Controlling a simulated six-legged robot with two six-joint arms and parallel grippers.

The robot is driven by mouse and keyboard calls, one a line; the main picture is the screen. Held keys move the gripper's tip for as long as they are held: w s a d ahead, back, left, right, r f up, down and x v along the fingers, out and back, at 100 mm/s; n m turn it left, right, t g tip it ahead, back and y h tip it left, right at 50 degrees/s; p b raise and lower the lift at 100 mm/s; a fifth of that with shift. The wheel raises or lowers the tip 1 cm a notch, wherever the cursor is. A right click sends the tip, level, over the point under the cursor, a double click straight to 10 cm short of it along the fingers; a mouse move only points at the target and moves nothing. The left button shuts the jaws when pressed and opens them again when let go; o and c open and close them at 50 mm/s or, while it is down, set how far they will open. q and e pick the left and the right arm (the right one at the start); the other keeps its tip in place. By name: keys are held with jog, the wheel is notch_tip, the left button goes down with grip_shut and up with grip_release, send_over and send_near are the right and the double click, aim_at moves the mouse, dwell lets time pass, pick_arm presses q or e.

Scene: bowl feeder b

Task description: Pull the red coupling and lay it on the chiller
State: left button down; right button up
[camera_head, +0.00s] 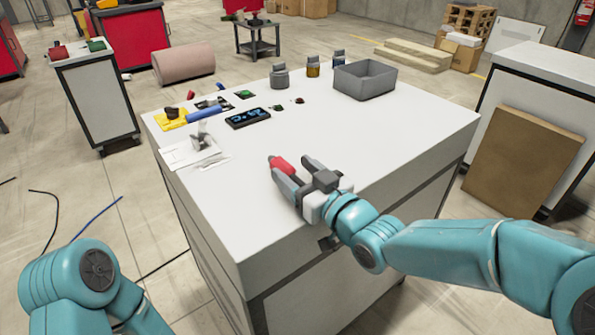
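A red piece with a grey tip (282,165), which looks like the red coupling, is at the front middle of the white bench top (235,205). My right gripper (294,168) is at it, with dark fingers apart on either side of the red piece. The red piece lies close along the left finger; whether the fingers grip it is unclear. My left gripper is out of view; only my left arm shows at lower left. No thing is clearly marked as the chiller; a white cabinet (97,98) at the left bears small red and green things.
A grey open bin (364,80) and several small jars (280,76) stand at the bench's back. A dark device with a lit display (248,118), a blue cylinder (203,112) and yellow items (172,120) lie at its left. Cables (95,218) lie on the floor.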

jog(key=v, duration=1.6)
jog(key=shift+b, duration=0.3)
jog(key=shift+s+d, duration=0.15)
